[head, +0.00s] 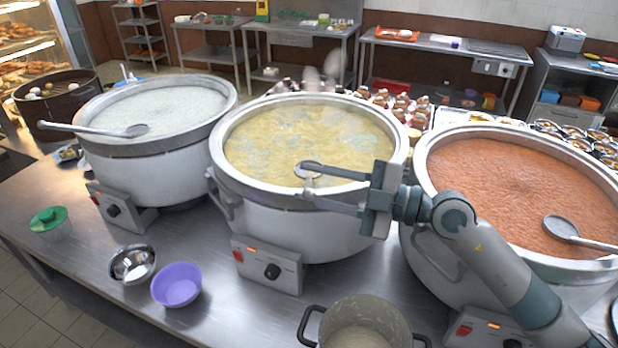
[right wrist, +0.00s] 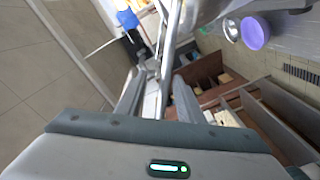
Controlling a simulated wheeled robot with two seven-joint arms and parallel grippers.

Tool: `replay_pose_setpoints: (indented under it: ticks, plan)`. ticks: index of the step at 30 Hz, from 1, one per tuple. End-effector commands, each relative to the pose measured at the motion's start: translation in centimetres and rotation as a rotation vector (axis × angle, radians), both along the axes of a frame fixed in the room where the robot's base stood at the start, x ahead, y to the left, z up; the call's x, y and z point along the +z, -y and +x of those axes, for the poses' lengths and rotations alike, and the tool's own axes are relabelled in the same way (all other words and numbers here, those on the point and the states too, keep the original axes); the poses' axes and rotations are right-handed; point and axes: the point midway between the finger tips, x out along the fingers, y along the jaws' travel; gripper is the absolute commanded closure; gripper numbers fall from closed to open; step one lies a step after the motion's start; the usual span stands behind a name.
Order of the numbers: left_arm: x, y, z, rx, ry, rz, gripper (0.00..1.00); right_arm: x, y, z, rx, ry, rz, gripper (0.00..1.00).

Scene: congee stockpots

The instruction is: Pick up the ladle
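A grey metal ladle (head: 308,168) shows in the middle pot (head: 225,165) of yellowish congee, near its front rim. Most of its handle is hidden or foreshortened in the head view. My right gripper (head: 308,183) reaches in from the right over that pot's front rim, its fingers apart near the ladle. In the right wrist view a grey metal bar, seemingly the ladle's handle (right wrist: 174,40), runs down towards the space between the fingers of my right gripper (right wrist: 160,88). The fingers look spread, and I see no clear grip. My left gripper is out of view.
Other ladles lie in the white-congee pot (head: 125,130) and the orange-congee pot (head: 563,228). Open counter (head: 215,318) lies between.

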Motion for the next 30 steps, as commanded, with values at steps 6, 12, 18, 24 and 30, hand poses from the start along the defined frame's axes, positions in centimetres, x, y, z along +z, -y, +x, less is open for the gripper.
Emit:
replay_pose_setpoints:
  ticks: [6, 12, 18, 24, 30]
  plan:
    - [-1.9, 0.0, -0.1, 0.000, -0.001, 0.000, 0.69, -0.9, -2.3, 0.5, 0.002, 0.004, 0.001, 0.66]
    - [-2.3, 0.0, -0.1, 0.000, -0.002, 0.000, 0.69, -0.7, -4.3, 1.2, 0.001, 0.003, 0.001, 0.66]
    - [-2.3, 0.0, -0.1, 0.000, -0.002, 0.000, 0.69, -0.7, -4.7, 1.4, 0.001, -0.001, 0.001, 0.66]
    - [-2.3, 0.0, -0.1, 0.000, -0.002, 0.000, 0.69, -0.6, -4.7, 1.4, 0.001, -0.001, 0.001, 0.66]
    - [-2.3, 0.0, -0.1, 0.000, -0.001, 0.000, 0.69, -0.7, -4.7, 1.4, 0.001, 0.000, 0.001, 0.78]
